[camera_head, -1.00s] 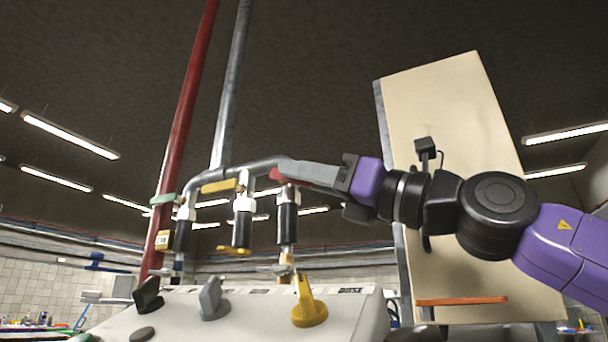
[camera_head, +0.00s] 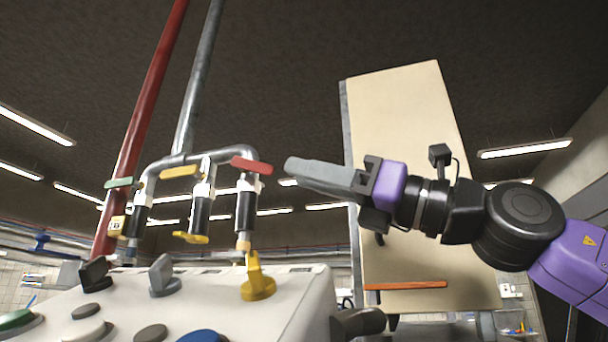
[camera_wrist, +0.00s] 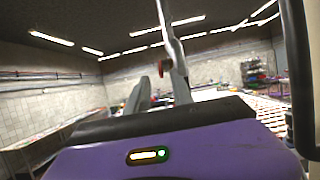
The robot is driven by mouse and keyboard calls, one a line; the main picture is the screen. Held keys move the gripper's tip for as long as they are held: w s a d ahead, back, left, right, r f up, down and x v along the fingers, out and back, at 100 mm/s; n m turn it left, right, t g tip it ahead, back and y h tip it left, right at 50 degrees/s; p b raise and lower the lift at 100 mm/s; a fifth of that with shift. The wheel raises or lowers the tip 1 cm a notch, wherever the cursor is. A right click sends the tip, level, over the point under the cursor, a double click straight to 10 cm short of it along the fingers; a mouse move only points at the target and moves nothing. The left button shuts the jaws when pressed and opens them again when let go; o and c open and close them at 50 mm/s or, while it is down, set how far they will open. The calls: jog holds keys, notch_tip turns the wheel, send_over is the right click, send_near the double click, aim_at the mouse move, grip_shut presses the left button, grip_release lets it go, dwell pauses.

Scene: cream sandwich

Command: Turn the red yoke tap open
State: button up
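The red yoke tap (camera_head: 251,165) is a flat red handle at the right end of the bent grey pipe, above a black and white valve body, in the head view. The handle lies crosswise, its right end slightly lower. My gripper (camera_head: 290,167) is just right of it, fingers pointing left, with a small gap between the tips and the handle. In the wrist view my gripper (camera_wrist: 157,90) shows two grey fingers apart with nothing between them. A small red part (camera_wrist: 160,69) shows beyond the tips, probably the tap handle.
A yellow handle (camera_head: 179,172) and a green handle (camera_head: 119,183) sit on the same pipe to the left. Below is a pale console (camera_head: 215,292) with a yellow knob (camera_head: 257,283) and other knobs. A cream board (camera_head: 410,120) stands behind my gripper.

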aim_at(263, 165)
notch_tip(263, 165, up, 6)
jog(key=w+d+h+p, duration=0.1)
jog(key=h+p, duration=0.2)
jog(key=p, duration=0.9)
jog(key=shift+g+h, duration=0.6)
jog(key=shift+g, duration=0.2)
jog(key=a+f+p, duration=0.1)
jog(key=a, duration=0.1)
jog(key=a+f+p, duration=0.1)
jog(key=a+p, duration=0.1)
jog(key=w+a+f+p, duration=0.1)
jog(key=a+p, duration=0.1)
jog(key=a, duration=0.1)
jog(key=shift+w+a, duration=0.3)
jog(key=shift+a, duration=0.25)
grip_shut()
